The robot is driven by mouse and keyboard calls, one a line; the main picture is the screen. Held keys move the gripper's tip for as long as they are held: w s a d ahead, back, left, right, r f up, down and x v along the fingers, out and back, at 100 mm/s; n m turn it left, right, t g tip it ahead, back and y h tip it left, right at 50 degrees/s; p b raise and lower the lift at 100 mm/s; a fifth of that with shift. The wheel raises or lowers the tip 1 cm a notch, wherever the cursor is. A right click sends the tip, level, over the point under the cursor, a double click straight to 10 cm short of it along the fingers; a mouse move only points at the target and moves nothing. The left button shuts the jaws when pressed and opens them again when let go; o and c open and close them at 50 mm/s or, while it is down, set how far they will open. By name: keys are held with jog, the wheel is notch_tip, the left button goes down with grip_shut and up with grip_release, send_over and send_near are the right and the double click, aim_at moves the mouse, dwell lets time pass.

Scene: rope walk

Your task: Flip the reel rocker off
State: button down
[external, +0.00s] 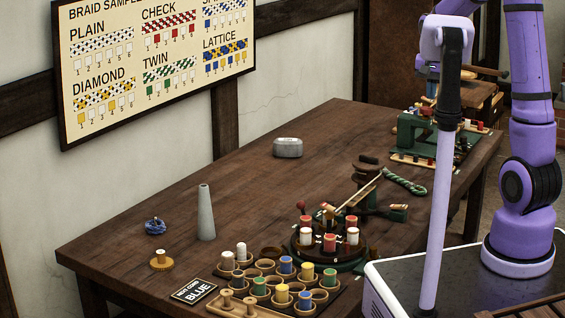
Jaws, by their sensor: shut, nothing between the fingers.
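My purple arm reaches over the far right end of the table, and my gripper (428,101) points down there. It is small and partly hidden behind my pole. It looks shut and holds nothing that I can make out. A green machine (411,130) stands just below it. I cannot tell whether the gripper touches the machine. The reel rocker cannot be picked out at this size, and its position cannot be read.
The wooden table (245,190) holds a round braiding stand (300,250) with bobbins, a tray of coloured spools (270,285), a grey cone (205,212), a grey tin (288,147) and a green rope coil (405,182).

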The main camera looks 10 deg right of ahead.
jog(key=m+g, duration=0.1)
jog(key=m, duration=0.1)
send_over(401, 206)
jog(key=s, duration=0.2)
notch_tip(401, 206, down, 9)
jog(key=w+a+f+m+g+h, duration=0.1)
jog(key=w+f, duration=0.3)
jog(key=f, duration=0.8)
jog(key=shift+w+a+f+g+h, duration=0.2)
jog(key=shift+w+a+g+h, duration=0.15)
jog(key=shift+a, duration=0.35)
jog(key=x, duration=1.4)
jog(key=shift+w, duration=0.1)
